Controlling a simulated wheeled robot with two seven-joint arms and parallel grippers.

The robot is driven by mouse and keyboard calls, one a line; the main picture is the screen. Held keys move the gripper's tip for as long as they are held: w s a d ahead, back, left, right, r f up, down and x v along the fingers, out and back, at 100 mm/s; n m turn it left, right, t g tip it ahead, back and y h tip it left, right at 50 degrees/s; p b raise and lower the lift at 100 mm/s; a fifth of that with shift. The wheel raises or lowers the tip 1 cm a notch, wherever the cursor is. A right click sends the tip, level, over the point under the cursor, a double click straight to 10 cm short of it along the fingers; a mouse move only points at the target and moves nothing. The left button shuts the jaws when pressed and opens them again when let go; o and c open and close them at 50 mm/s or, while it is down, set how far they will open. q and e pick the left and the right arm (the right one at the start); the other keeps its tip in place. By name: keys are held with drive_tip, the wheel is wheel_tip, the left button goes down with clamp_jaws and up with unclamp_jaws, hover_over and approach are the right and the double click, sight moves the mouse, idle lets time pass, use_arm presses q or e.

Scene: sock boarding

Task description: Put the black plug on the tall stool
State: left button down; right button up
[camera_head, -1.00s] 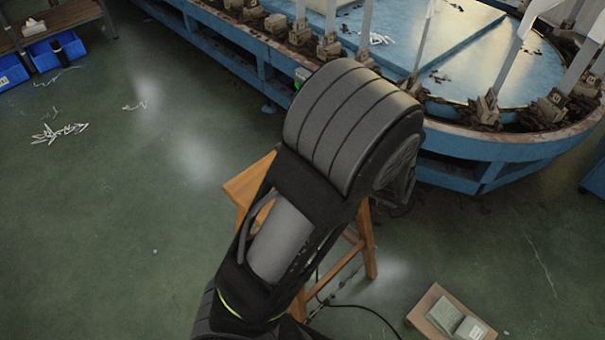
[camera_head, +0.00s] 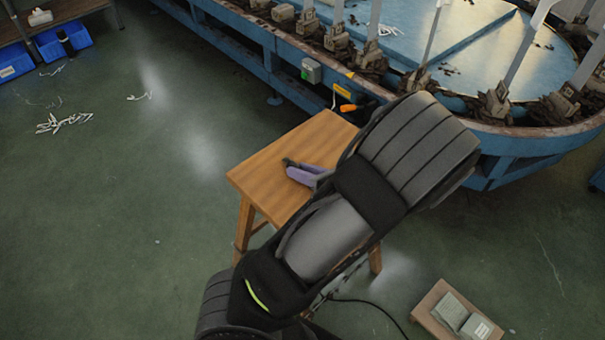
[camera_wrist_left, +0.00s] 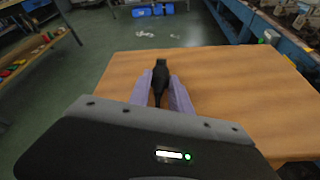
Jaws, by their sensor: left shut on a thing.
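The wooden stool (camera_head: 270,170) stands in the middle of the head view, with a square light-brown top. My left gripper (camera_head: 305,174) has purple fingers and is over the stool top. It is shut on the black plug (camera_head: 289,162), whose dark end sticks out past the fingertips. In the left wrist view the plug (camera_wrist_left: 160,72) sits between both purple fingers (camera_wrist_left: 161,93), with the stool top (camera_wrist_left: 230,80) below and around. I cannot tell whether the plug touches the wood. My arm covers the stool's right side. My right gripper is not in view.
The blue machine (camera_head: 255,35) curves along the back, with a green-and-grey switch box (camera_head: 311,70) and an orange handle (camera_head: 348,107) near the stool. Blue bins (camera_head: 62,40) stand at upper left. The left floor is mostly clear.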

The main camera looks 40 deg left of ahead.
use_arm(q)
drive_tip(key=shift+f, duration=0.3)
drive_tip(key=shift+s+d+f, duration=0.25)
drive_tip(key=shift+f, duration=0.4)
drive_tip(key=c, duration=1.2)
unclamp_jaws()
drive_tip(key=shift+c, duration=0.2)
drive_tip(key=shift+o, duration=0.3)
drive_tip(key=shift+r, duration=0.25)
drive_tip(key=r+p+v, duration=0.1)
drive_tip(key=v, duration=1.1)
drive_tip(key=shift+w+a, duration=0.2)
drive_tip(key=shift+w, duration=0.1)
